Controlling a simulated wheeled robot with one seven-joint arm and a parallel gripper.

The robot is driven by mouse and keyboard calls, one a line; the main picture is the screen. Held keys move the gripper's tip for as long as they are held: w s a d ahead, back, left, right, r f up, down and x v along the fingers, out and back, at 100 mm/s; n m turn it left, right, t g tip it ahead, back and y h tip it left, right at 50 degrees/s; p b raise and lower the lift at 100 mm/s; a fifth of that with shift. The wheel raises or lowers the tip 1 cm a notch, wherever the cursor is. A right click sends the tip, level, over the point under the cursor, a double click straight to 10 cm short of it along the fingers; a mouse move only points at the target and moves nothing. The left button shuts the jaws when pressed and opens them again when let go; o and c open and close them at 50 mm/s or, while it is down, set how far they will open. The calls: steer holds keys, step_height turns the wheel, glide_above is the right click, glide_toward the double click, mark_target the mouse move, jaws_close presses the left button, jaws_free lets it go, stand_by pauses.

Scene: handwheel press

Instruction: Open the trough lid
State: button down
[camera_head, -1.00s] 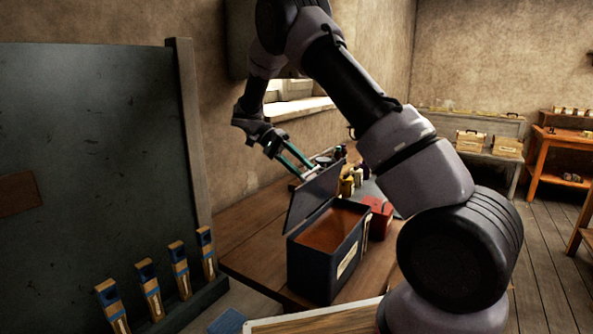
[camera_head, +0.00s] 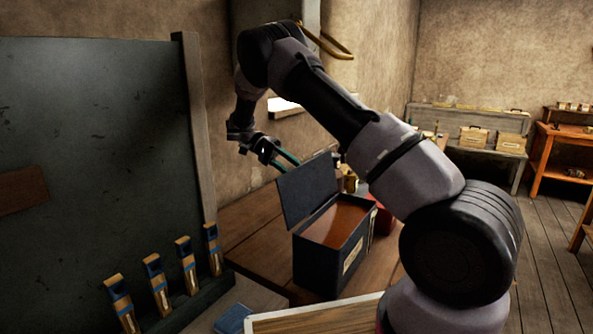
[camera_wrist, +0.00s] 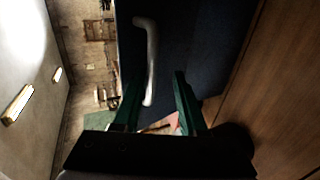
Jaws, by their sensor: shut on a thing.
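The trough is a dark blue box (camera_head: 318,268) on the wooden table, with brown contents (camera_head: 336,226) showing inside. Its lid (camera_head: 309,188) stands raised at the back left, its inner face toward the head camera. My gripper (camera_wrist: 157,77) has green fingers on the lid's outer side; in the head view the lid hides their tips. In the wrist view a pale handle (camera_wrist: 151,55) stands on the dark lid face, its lower end between the fingers. The gripper is shut on the lid, but the exact contact is unclear.
A wooden table (camera_head: 245,240) carries the trough. A red object (camera_head: 382,217) stands just behind the trough, partly hidden by my arm. A dark panel (camera_head: 90,150) stands at left, with several wooden-and-blue pieces (camera_head: 187,262) before it. A board (camera_head: 315,318) lies in front.

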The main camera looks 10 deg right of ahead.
steer(key=shift+a+f, duration=0.25)
steer(key=shift+a, duration=0.1)
steer(key=c, duration=0.9)
jaws_free()
steer(key=shift+w, duration=0.1)
steer(key=shift+r, duration=0.1)
step_height(320, 180, up, 10)
steer(key=shift+f, duration=0.1)
